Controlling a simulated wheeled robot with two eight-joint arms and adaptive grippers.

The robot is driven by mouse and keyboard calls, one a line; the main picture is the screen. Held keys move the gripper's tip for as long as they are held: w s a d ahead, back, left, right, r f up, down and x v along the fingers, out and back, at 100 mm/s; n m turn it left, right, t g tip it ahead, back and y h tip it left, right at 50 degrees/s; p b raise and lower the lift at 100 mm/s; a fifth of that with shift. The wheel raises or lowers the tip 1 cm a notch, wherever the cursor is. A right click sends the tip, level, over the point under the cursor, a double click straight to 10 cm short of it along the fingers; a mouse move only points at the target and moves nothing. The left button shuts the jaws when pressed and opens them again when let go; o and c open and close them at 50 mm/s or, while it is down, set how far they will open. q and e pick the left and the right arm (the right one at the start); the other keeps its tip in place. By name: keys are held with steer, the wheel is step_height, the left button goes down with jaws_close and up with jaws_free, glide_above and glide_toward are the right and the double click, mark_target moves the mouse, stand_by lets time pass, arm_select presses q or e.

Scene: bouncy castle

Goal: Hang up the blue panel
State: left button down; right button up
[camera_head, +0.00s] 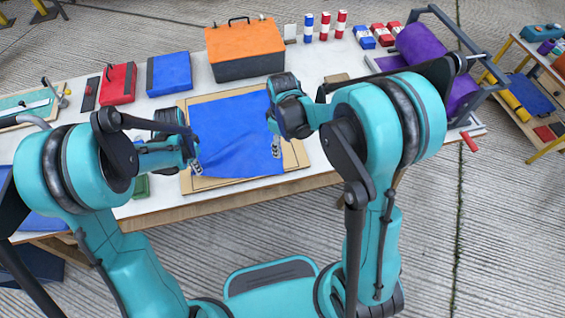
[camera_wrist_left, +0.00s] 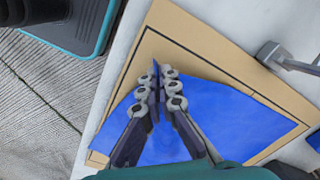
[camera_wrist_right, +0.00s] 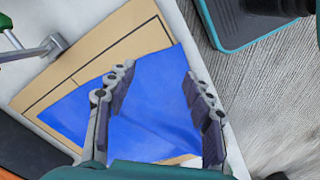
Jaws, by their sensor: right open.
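The blue panel (camera_head: 238,135) is a soft sheet lying on a tan board (camera_head: 297,155) with a dark outline on the table. Its near left part is raised and creased by my left gripper (camera_head: 194,155). In the left wrist view my left gripper (camera_wrist_left: 160,82) has its fingertips close together on a thin blue fold of the panel (camera_wrist_left: 235,120). My right gripper (camera_head: 273,138) is over the panel's right side. In the right wrist view the fingers of my right gripper (camera_wrist_right: 157,82) are wide apart, with the panel (camera_wrist_right: 155,110) below and between them.
Behind the board stand an orange-lidded box (camera_head: 245,48), a blue folded piece (camera_head: 169,73) and a red case (camera_head: 117,83). A purple roll (camera_head: 425,45) on a grey frame is at the right. Several small bottles stand at the back. A side shelf (camera_head: 530,90) is far right.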

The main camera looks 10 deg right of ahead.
mark_target(283, 163)
step_height(283, 163, down, 9)
steer(key=shift+f, duration=0.15)
stand_by(0.4)
steer(key=c, duration=0.8)
steer(key=shift+f, duration=0.1)
jaws_close()
stand_by(0.7)
steer(key=shift+r, duration=2.55)
